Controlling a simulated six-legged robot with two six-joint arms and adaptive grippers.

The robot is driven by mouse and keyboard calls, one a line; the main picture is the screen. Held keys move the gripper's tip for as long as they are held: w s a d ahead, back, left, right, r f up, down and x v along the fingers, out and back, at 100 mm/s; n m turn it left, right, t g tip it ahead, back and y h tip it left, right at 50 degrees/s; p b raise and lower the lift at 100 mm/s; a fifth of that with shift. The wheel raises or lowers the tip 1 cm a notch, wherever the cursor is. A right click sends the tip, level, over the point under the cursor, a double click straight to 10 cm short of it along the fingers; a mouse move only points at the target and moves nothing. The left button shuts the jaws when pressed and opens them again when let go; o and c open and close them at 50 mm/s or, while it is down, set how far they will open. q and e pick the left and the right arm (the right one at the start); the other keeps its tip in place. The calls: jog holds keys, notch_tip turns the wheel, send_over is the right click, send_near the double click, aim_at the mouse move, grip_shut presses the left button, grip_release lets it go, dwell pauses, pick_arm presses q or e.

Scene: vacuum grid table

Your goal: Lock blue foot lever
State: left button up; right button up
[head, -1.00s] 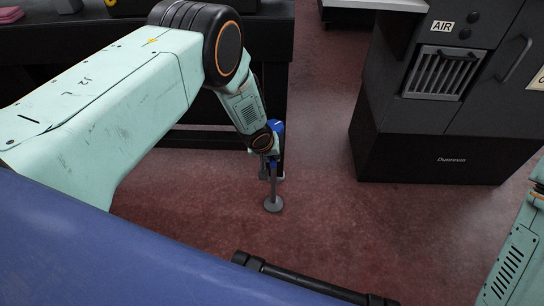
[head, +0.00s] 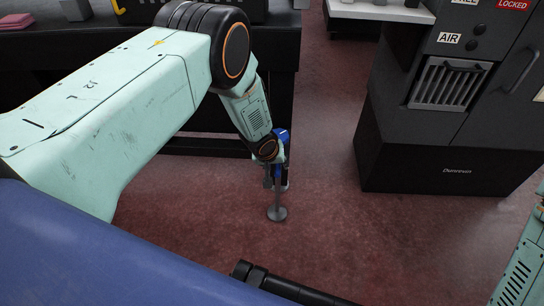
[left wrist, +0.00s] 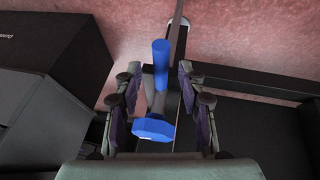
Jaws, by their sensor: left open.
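In the left wrist view, a blue cylindrical grip (left wrist: 161,65) and a blue many-sided pad (left wrist: 153,128) sit on dark metal parts low by the floor, part of the foot lever assembly. My left gripper (left wrist: 159,88) is open, with one finger on each side of the blue parts. I see no finger closed on them. In the head view, a bit of the blue lever (head: 283,135) shows beside my left wrist; the left gripper (head: 276,172) points down there, and the wrist hides much of the lever. My right gripper is out of view.
A round grey foot (head: 277,213) stands on the reddish floor (head: 330,190) by the lever. The dark table (head: 225,108) is behind my left arm. A dark cabinet (head: 405,150) with an AIR label stands at right. Floor between them is clear.

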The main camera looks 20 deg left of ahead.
pick_arm(q)
jog(key=v, duration=1.1)
jog(key=shift+r, duration=0.1)
jog(key=s+a+m+g+p, duration=0.2)
jog(key=s+g+p, duration=0.3)
jog(key=s, duration=3.1)
jog(key=m+p, duration=0.1)
jog(key=p, duration=0.1)
jog(key=shift+s+a+r+m+y+p, duration=0.15)
jog(key=shift+s+r+m+y+p, duration=0.1)
jog(key=shift+m+y+p, duration=0.05)
